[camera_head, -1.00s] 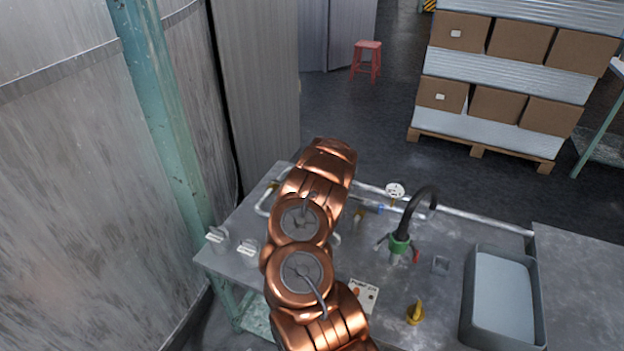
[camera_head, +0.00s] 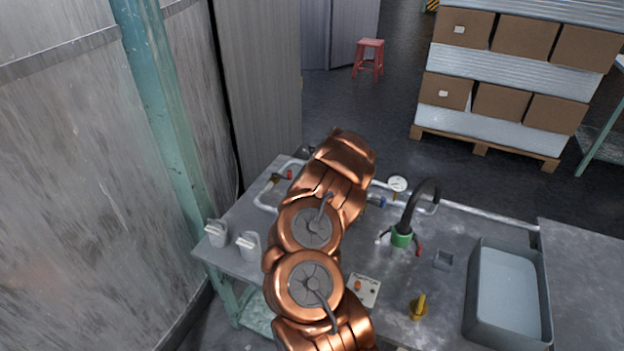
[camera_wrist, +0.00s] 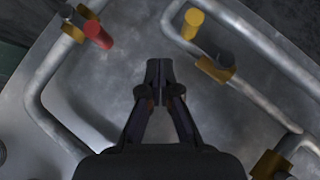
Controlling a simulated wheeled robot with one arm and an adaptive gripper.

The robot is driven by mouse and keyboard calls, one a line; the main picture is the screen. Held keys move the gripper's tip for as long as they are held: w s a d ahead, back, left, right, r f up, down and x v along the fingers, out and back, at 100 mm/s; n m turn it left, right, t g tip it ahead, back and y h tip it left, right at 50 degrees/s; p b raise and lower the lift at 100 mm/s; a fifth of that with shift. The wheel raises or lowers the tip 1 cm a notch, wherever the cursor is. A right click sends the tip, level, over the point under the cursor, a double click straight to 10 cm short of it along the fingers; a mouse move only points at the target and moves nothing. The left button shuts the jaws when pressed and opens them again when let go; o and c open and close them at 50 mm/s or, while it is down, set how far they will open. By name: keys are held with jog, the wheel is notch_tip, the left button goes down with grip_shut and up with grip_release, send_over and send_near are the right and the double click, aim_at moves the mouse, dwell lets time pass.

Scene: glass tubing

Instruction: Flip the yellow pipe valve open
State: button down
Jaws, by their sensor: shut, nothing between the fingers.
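In the wrist view the yellow pipe valve (camera_wrist: 193,22) shows a short yellow handle standing off a pipe, near the top and right of my fingertips. Its gold bracket (camera_wrist: 216,66) sits on the grey pipe. My gripper (camera_wrist: 158,70) is shut and empty, and its tips are apart from the valve in the picture. A red-handled valve (camera_wrist: 97,34) is up and left of the tips; it also shows in the head view (camera_head: 289,174). In the head view my arm hides the yellow pipe valve, and I cannot make out my gripper.
Grey pipes run along the metal table. A pressure gauge (camera_head: 397,184), a black faucet with a green base (camera_head: 401,236), a yellow knob (camera_head: 418,306), a switch box (camera_head: 362,291) and a grey basin (camera_head: 507,292) are right of my arm.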

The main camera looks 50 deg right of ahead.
jog(key=s+a+r+b, duration=0.1)
jog(key=s+a+r, duration=0.2)
jog(key=a+r, duration=0.3)
jog(key=shift+s+a+r, duration=0.2)
jog(key=shift+a+r, duration=0.05)
jog(key=shift+r, duration=0.3)
dwell(0.6)
